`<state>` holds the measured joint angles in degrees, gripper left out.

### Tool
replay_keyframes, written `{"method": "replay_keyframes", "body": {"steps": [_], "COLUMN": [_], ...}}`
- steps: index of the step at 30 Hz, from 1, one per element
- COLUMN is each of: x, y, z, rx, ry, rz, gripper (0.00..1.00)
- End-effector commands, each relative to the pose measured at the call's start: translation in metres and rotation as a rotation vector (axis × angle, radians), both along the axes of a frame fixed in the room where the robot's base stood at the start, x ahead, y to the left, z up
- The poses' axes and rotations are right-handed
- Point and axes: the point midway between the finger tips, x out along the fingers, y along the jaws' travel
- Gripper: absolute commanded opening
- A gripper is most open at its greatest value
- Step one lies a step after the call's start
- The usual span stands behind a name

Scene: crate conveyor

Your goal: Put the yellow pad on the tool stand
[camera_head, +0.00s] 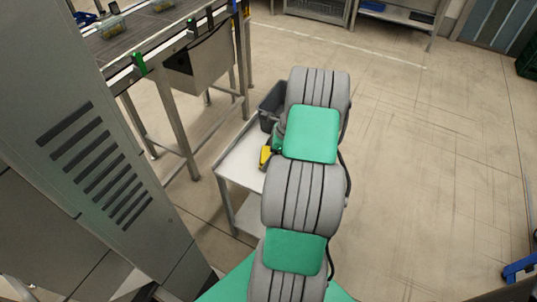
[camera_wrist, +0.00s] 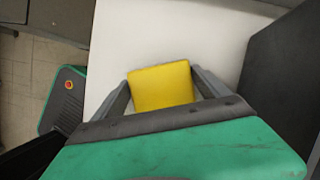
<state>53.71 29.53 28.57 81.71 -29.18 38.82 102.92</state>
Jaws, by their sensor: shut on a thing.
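The yellow pad (camera_wrist: 161,86) is a flat yellow block between the two fingers of my gripper (camera_wrist: 160,88) in the wrist view. My gripper is shut on it. Below it in that view lies the white top of the tool stand (camera_wrist: 120,40). I cannot tell whether the pad touches the top or is a little above it. In the head view the yellow pad (camera_head: 265,155) shows at the left of my arm, over the white top of the tool stand (camera_head: 236,165). My arm hides the right part of the stand and most of the gripper.
A grey bin (camera_head: 270,105) stands at the far end of the stand. A conveyor (camera_head: 150,52) with crates runs at the upper left. A lower shelf (camera_head: 250,215) shows under the stand top.

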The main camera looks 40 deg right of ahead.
Motion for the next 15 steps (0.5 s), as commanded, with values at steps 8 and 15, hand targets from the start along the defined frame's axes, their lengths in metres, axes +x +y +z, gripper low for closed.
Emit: {"method": "replay_keyframes", "body": {"steps": [8,15], "x": [-0.0003,-0.0005], "y": [0.0000,-0.0002], "z": [0.0003,0.0011], "rx": [0.000,0.000], "ry": [0.000,0.000], "rz": [0.000,0.000], "gripper": [0.99,1.00]}}
